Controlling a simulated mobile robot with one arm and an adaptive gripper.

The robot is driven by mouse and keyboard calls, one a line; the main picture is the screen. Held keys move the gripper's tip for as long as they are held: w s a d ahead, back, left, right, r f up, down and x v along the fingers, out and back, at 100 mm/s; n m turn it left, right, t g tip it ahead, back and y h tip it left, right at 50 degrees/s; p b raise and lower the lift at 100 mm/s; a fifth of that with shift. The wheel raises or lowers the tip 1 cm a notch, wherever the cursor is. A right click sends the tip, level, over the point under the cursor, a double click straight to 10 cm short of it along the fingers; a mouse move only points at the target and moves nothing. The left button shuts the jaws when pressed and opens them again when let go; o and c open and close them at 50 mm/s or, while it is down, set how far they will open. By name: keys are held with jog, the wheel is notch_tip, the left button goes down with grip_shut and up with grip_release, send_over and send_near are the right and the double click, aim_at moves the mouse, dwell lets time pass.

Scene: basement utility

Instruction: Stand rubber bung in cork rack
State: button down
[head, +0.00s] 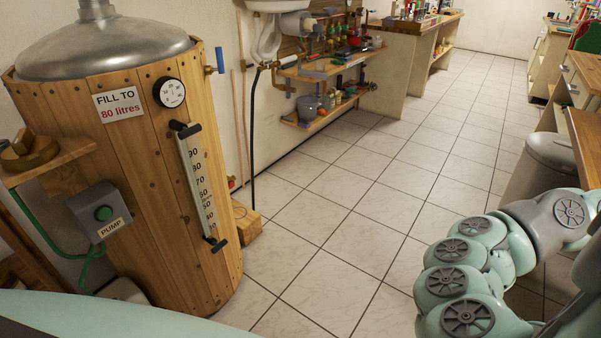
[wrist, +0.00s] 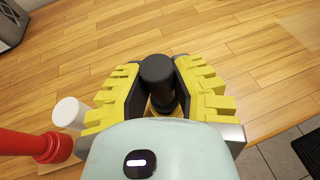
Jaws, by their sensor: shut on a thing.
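In the wrist view my gripper (wrist: 155,72), with yellow ribbed fingers and dark pads, is shut on a black cylinder (wrist: 157,70), which looks like the rubber bung. Its round dark top faces the camera, and its lower end is partly hidden by the fingers and my wrist housing. A light wooden piece shows just below it between the fingers; whether they touch I cannot tell. A wooden block (wrist: 60,165) at the lower left, possibly part of the cork rack, shows beside a white cylinder (wrist: 70,112) and a red flanged piece (wrist: 28,144). The head view shows neither bung nor gripper.
A plank tabletop (wrist: 85,50) fills most of the wrist view, with tiled floor beyond its lower right edge. In the head view a wooden barrel (head: 125,200) with a gauge stands left. The tiled floor (head: 330,240) is open in the middle.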

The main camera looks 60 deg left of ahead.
jog(key=shift+f+b, duration=0.7)
jog(key=shift+b, duration=0.1)
jog(key=c, duration=0.8)
grip_release()
jog(key=v, duration=1.2)
